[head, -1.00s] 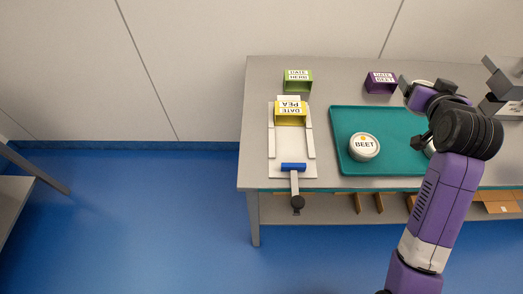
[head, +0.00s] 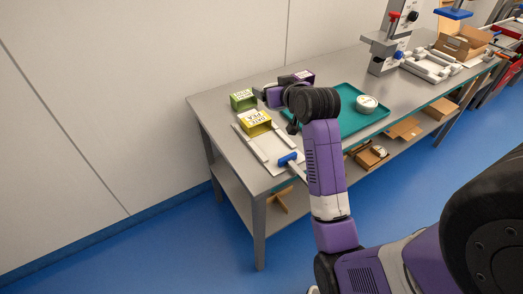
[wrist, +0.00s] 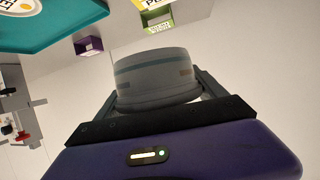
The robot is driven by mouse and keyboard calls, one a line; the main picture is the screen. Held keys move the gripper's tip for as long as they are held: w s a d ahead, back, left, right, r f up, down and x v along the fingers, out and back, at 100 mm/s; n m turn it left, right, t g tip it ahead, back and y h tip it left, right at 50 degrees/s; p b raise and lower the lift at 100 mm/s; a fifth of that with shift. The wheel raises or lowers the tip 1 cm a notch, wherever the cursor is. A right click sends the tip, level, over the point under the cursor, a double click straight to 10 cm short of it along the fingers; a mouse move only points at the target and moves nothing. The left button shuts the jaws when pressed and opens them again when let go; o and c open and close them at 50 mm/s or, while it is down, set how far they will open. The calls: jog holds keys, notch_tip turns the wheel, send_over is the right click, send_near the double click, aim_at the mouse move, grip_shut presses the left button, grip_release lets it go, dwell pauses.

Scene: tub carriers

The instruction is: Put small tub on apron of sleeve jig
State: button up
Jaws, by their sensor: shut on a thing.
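My gripper (wrist: 160,92) is shut on a small tub (wrist: 155,72), whitish grey with a teal stripe, held between the two fingers in the wrist view. In the head view my gripper (head: 272,96) is behind the green tray's left end, close to the purple sleeve; its held tub is not clear there. The sleeve jig (head: 247,142) is a white board with side rails at the table's left end. A yellow sleeve (head: 257,121) marked PEA stands at its far part, and a blue-handled clamp (head: 288,159) at its near end. The board between them is bare.
A green sleeve (head: 243,99) and a purple sleeve (head: 297,78) stand at the table's back. A lidded tub (head: 367,104) sits on the teal tray (head: 345,127); my arm hides part of it. A press (head: 388,50) and a cardboard box (head: 462,43) stand farther right.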

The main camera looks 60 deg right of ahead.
aim_at(271, 143)
notch_tip(271, 143, down, 19)
jog(key=shift+s+d+f+p, duration=0.1)
jog(key=shift+p, duration=0.25)
jog(key=shift+f, duration=0.2)
jog(key=o, duration=1.5)
jog(key=shift+o, duration=0.2)
